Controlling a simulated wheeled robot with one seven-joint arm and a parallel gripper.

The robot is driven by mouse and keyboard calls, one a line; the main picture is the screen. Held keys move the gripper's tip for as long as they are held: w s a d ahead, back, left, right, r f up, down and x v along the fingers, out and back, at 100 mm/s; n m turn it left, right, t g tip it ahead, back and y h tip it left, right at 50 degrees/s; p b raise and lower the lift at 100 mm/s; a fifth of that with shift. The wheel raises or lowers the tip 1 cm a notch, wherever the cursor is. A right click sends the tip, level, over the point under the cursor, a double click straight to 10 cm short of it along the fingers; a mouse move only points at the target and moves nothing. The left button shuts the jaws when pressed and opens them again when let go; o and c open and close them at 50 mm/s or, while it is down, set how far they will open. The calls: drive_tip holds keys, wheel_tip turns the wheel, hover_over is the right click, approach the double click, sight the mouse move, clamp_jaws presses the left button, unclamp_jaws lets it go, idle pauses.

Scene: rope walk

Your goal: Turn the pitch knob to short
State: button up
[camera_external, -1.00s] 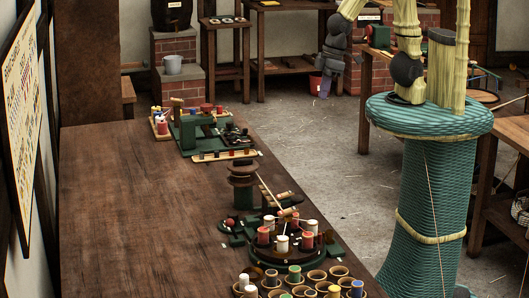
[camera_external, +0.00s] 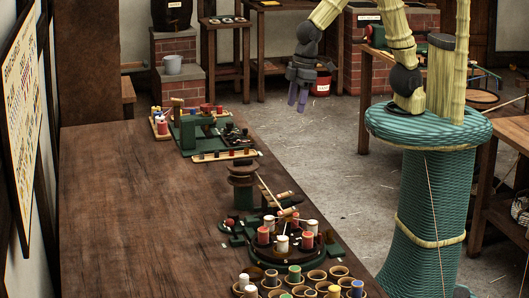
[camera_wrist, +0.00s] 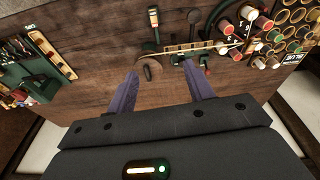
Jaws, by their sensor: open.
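My gripper (camera_external: 297,97) is open and empty, fingers pointing down, in the air to the right of the bench in the external view. In the wrist view its two purple fingers (camera_wrist: 160,76) are spread apart over the bench top. A green stand with a round brown top (camera_external: 242,172) is on the bench's right side, apart from my gripper. A green machine (camera_external: 194,134) with dark parts stands farther back on the bench. No knob marked pitch or short can be read, so I cannot tell which part is the pitch knob.
A round dark board with red and white spools (camera_external: 286,240) and several small cups (camera_external: 317,276) stand at the bench's near right. The left half of the wooden bench (camera_external: 130,215) is clear. A bucket (camera_external: 173,65) stands on bricks behind.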

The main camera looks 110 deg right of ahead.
drive_tip(key=w+a+f+n+b, duration=0.1)
drive_tip(key=w+a+f+b, duration=0.15)
drive_tip(key=w, duration=0.35)
drive_tip(key=w+a+f+b, duration=0.1)
drive_tip(key=w+f+b, duration=0.15)
drive_tip(key=w, duration=0.25)
drive_tip(key=n+g+b, duration=0.2)
drive_tip(key=b, duration=0.3)
hover_over(233, 214)
wheel_tip(233, 214, down, 7)
drive_tip(key=shift+s+f, duration=0.1)
drive_tip(key=shift+f, duration=0.1)
wheel_tip(233, 214, down, 17)
drive_tip(key=shift+d+f+p, duration=0.15)
drive_tip(key=shift+p, duration=0.95)
drive_tip(key=shift+c, duration=0.2)
drive_tip(key=c, duration=0.9)
